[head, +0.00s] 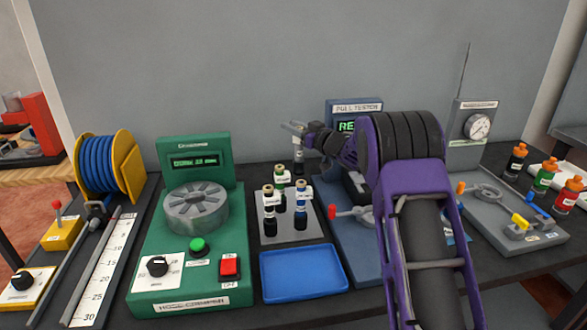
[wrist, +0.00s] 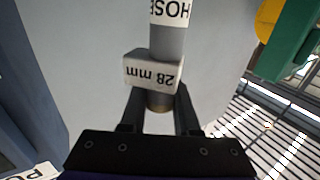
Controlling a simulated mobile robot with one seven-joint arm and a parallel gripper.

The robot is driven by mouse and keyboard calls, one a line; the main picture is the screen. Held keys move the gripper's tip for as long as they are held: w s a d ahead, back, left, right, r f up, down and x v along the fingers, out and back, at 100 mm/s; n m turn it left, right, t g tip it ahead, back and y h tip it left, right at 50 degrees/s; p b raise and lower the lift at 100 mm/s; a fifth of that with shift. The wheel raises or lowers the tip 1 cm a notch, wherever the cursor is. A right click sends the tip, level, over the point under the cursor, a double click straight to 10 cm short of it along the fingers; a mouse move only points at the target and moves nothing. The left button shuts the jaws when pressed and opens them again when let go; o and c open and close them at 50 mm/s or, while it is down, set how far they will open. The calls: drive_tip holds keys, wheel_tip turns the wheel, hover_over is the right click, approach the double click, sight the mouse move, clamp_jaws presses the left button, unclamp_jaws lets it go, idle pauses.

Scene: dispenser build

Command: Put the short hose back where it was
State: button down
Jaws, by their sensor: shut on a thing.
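My gripper (wrist: 160,103) is shut on a short grey hose (wrist: 168,42) with a brass-coloured end, a white "28 mm" tag and a white band reading "HOS...". In the head view my gripper (head: 297,130) is behind the small grey rack (head: 263,238), with the hose (head: 298,153) hanging below it, above and behind the rack. Several similar dark hoses with brass tops and white tags, such as the left one (head: 268,212), stand upright in the rack. The hose's lower end is hard to make out in the head view.
A green crimper (head: 180,285) stands left of the rack. An empty blue tray (head: 302,273) lies in front of it. A blue pull tester (head: 354,107) stands behind my arm on the right. A yellow reel (head: 122,165) with blue hose stands at far left.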

sight(301, 154)
wheel_tip(301, 154, down, 8)
drive_tip(key=shift+r+b, duration=0.15)
drive_tip(key=shift+b, duration=0.15)
drive_tip(key=shift+f, duration=0.25)
drive_tip(key=c, duration=0.6)
unclamp_jaws()
drive_tip(key=shift+c, duration=0.2)
drive_tip(key=shift+r, duration=0.15)
drive_tip(key=shift+v, duration=3.8)
drive_tip(key=shift+r, duration=0.1)
